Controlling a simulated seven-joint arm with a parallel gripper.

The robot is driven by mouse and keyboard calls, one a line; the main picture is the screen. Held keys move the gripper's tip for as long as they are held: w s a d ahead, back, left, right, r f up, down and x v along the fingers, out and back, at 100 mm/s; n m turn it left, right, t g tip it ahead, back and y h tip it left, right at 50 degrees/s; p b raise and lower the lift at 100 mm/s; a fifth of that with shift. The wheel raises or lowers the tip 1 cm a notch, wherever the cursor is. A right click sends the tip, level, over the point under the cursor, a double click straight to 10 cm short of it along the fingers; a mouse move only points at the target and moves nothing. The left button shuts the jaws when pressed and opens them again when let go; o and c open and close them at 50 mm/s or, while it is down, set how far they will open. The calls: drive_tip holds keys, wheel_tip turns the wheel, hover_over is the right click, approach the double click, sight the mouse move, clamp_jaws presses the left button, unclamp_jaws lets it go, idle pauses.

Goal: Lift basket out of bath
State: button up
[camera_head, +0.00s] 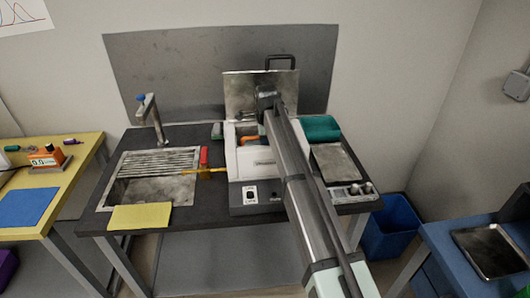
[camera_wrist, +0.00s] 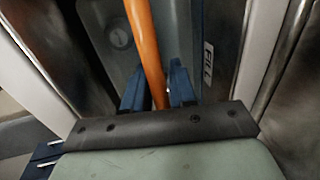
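The bath is a white box with a dark front panel (camera_head: 257,196) on the black bench in the head view. An orange basket handle (camera_head: 249,140) shows inside its opening; the rest of the basket is hidden there. In the wrist view the handle (camera_wrist: 148,45) runs down between the two blue fingers of my gripper (camera_wrist: 157,85). The fingers are close together with the handle filling the narrow gap, so my gripper looks shut on it. In the head view my arm hides the gripper's fingers and the bath's right part.
The bath's metal lid (camera_head: 250,92) stands raised behind the opening. A sink (camera_head: 150,190) with a tap (camera_head: 152,117) and a yellow cloth (camera_head: 140,216) are to the left. A teal container (camera_head: 320,128) and a metal tray (camera_head: 336,164) are to the right.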

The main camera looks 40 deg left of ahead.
clamp_jaws()
drive_tip(key=shift+r, duration=0.1)
